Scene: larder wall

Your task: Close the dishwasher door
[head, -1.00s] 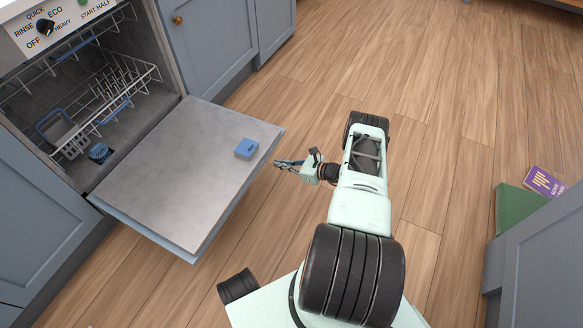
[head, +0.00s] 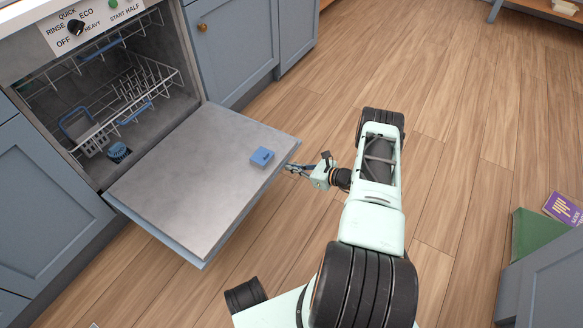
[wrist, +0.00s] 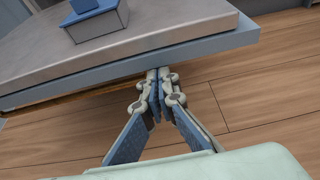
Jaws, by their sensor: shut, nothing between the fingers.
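The dishwasher door (head: 190,175) is folded down, open and roughly level, its grey inner face up. It is hinged at the dishwasher (head: 150,110), whose racks show inside. My gripper (head: 288,168) is at the door's free outer edge, toward its far corner, with its fingers pointing at the door. In the wrist view, my gripper (wrist: 158,75) has its fingertips together with nothing between them. The tips lie against or just under the lower side of the door's edge (wrist: 200,52); I cannot tell whether they touch.
The control panel (head: 95,22) is above the opening. Blue-grey cabinets (head: 235,40) flank the dishwasher. A green box (head: 535,238) and a purple book (head: 564,207) are at the right. Wooden floor is clear between.

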